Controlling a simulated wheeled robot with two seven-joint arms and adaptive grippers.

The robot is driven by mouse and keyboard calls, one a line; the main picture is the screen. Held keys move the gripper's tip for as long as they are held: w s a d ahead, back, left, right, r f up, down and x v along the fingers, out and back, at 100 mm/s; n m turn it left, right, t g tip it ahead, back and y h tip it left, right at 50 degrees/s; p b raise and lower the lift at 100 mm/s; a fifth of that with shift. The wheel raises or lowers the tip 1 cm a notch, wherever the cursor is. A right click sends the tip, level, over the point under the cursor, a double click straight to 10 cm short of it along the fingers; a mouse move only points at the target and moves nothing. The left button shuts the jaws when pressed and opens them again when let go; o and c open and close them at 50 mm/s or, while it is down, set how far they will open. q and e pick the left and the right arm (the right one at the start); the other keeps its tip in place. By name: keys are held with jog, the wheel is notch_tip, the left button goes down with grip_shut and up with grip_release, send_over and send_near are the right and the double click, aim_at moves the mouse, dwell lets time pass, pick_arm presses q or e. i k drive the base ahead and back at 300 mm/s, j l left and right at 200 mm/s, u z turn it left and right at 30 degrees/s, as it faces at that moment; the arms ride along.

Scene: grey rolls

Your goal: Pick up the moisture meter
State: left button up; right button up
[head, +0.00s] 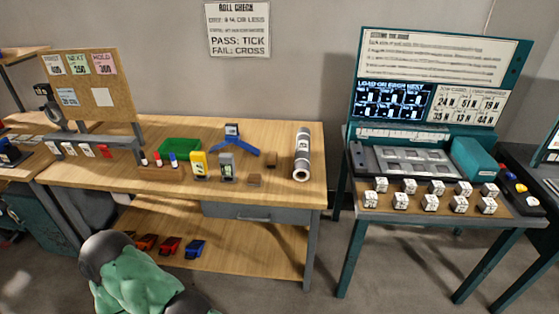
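Two small upright handheld devices stand near the front of the wooden workbench (100,174). One is a yellow device (199,166) with a pale face. The other is a grey device (227,168) with a small screen, just to its right. Either could be the moisture meter; their labels are too small to read. They stand close together with a narrow gap. Neither of my grippers is visible in the head view.
A green tray (180,146), small stamps (158,162), a blue three-armed stand (234,145), brown blocks (254,180) and a grey roll (302,154) share the bench. Coloured bins (170,246) lie on the lower shelf. A teal station (440,110) with white cubes stands at right.

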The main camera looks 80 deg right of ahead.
aim_at(200, 168)
jog(key=z, duration=2.05)
jog(key=u, duration=4.35)
jog(key=z, duration=4.4)
